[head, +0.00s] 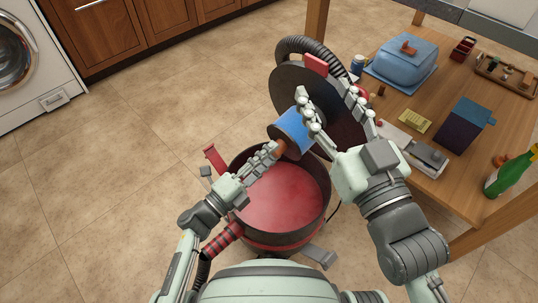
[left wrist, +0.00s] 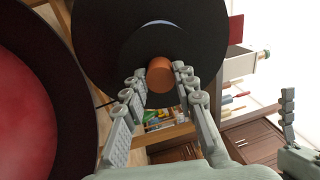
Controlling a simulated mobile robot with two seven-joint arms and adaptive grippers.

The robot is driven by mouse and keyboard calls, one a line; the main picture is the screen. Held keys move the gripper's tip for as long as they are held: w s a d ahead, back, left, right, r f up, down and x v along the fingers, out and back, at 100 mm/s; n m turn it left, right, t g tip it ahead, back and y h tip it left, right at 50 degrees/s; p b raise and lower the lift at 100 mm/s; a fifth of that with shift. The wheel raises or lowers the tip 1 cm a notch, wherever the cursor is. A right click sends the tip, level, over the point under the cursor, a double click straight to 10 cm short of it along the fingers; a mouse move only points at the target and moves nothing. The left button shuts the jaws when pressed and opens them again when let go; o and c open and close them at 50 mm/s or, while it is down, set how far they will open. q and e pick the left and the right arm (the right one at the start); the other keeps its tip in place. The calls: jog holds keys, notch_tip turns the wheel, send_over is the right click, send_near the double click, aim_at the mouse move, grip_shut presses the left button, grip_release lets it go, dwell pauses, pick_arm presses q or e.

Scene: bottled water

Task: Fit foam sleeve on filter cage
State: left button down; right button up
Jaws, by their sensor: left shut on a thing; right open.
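The blue foam sleeve (head: 293,130) appears as a short cylinder against the face of a tilted black round lid (head: 285,85). The filter cage is not clearly visible; I cannot tell how far the sleeve covers it. My left gripper (head: 274,149) is shut on a brown-orange cylindrical piece at the sleeve's near end. That orange piece (left wrist: 160,74) also shows between the left fingertips in the left wrist view, before a dark round face and the lid (left wrist: 90,45). My right gripper (head: 322,90) is open, its fingers spread over the lid right of the sleeve.
An open drum with a red inside (head: 282,195) stands on the floor below the lid. A ribbed black hose (head: 310,46) arches behind the lid. Floor at left is clear.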

pick_arm(q)
jog(key=shift+w+d, duration=0.25)
jog(key=shift+w, duration=0.05)
dwell(0.9)
jog(key=c, duration=1.1)
grip_release()
jog(key=shift+a, duration=0.1)
jog(key=v, duration=0.8)
jog(key=shift+s+d+f, duration=0.15)
jog(key=shift+s+d, duration=0.05)
jog(key=shift+d, duration=0.05)
jog(key=shift+a+r+v, duration=0.1)
jog(key=shift+v, duration=2.35)
jog(key=shift+a+r+v, duration=0.1)
jog(key=shift+a+v, duration=0.05)
jog(key=shift+v, duration=2.35)
